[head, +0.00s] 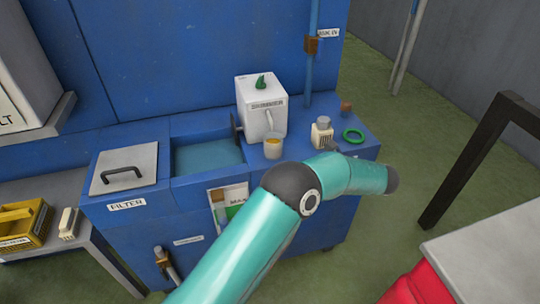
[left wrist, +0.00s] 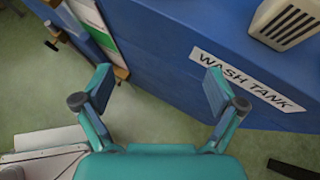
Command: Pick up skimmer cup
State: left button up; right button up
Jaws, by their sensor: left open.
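In the head view the arm hides the gripper. The cup does not show in the left wrist view. My right gripper is in neither view.
A beige ribbed item (head: 321,135) and a green ring (head: 353,135) stand right of the cup. Left of the white box is an open basin (head: 208,157) and a FILTER lid with handle (head: 125,168). A dark frame (head: 465,165) stands at right.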

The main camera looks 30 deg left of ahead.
aim_at(281, 148)
pick_arm(q)
notch_tip(281, 148, up, 6)
jog(key=w+a+y, duration=0.1)
jog(key=y, duration=0.2)
jog(key=x, duration=1)
jog(key=shift+w+a+f, duration=0.1)
jog(key=shift+w+a, duration=0.05)
jog(key=shift+a, duration=0.1)
jog(key=shift+h, duration=0.3)
jog(key=shift+r+p+x, duration=0.2)
jog(key=shift+p+x, duration=0.5)
jog(key=shift+x, duration=1.7)
jog(key=shift+a+f, duration=0.25)
jog(key=shift+a, duration=0.3)
jog(key=c, duration=1.1)
jog(key=shift+r, duration=0.1)
jog(key=shift+c, duration=0.2)
